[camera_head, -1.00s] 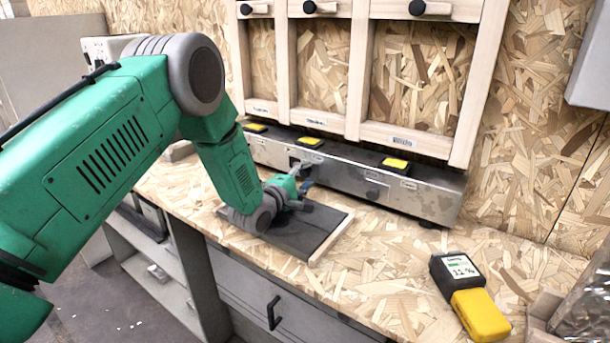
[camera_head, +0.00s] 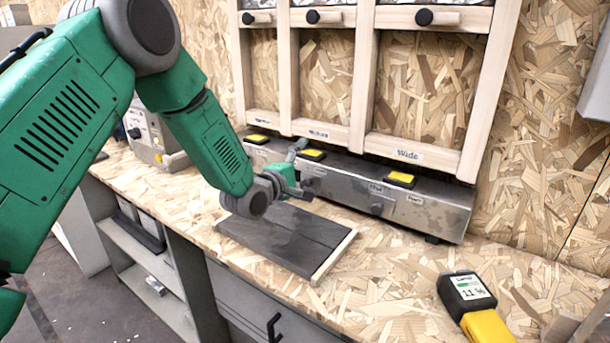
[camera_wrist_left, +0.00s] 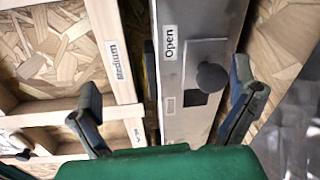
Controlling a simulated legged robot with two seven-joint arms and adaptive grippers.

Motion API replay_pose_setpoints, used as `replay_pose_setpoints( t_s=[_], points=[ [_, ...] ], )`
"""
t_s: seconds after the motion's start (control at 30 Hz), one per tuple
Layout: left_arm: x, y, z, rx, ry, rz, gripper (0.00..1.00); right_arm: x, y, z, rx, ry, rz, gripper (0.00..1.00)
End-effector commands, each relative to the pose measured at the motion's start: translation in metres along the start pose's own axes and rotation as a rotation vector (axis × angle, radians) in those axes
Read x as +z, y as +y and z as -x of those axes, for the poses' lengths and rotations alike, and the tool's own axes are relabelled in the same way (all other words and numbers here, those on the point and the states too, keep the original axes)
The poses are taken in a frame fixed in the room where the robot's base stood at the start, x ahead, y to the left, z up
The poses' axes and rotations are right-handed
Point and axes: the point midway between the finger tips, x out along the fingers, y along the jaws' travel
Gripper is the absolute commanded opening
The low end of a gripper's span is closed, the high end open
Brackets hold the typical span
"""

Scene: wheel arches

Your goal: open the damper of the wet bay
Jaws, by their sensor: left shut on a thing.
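My left gripper (camera_head: 299,170) is at the front of the long grey metal box, below the middle bay. In the left wrist view its two fingers (camera_wrist_left: 168,100) stand on either side of a round dark damper knob (camera_wrist_left: 212,77), and I take it as shut on that knob; the contact itself is not clear. The knob's slide plate (camera_wrist_left: 190,53) is beside the "Open" label (camera_wrist_left: 170,43), with a dark opening (camera_wrist_left: 195,98) bare below it. The bay label (camera_wrist_left: 115,60) reads "Medium". In the head view the gripper hides this knob. My right gripper is not in view.
The "Wide" bay (camera_head: 408,154) is to the right, its own damper knob (camera_head: 381,208) on the metal box (camera_head: 440,212). A dark board (camera_head: 280,243) lies on the bench in front. A black-and-yellow meter (camera_head: 468,290) reading 11 % lies at the right. Bench between is clear.

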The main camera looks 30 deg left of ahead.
Motion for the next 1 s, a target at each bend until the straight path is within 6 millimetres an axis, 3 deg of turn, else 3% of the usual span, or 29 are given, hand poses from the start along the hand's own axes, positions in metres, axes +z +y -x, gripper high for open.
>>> replay_pose_setpoints(
  t_s=[0.03, 0.07, 0.13, 0.17, 0.53, 1.0],
  points=[
    [0.01, 0.044, -0.009, 0.097, -0.021, -0.006, 0.77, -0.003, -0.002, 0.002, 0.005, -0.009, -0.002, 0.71],
    [0.014, 0.018, 0.009, 0.026, -0.009, -0.01, 0.77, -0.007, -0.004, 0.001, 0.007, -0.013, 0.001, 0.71],
    [0.013, 0.017, 0.01, 0.024, -0.008, -0.009, 0.52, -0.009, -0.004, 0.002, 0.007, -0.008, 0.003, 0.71],
    [0.012, 0.016, 0.01, 0.022, -0.007, -0.009, 0.34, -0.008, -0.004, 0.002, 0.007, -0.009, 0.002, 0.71],
    [-0.001, 0.002, 0.029, 0.005, -0.001, 0.002, 0.34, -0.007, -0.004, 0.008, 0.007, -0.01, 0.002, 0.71],
    [0.003, -0.001, 0.062, 0.002, 0.0, -0.002, 0.34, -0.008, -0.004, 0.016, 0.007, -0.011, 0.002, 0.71]
  ],
)
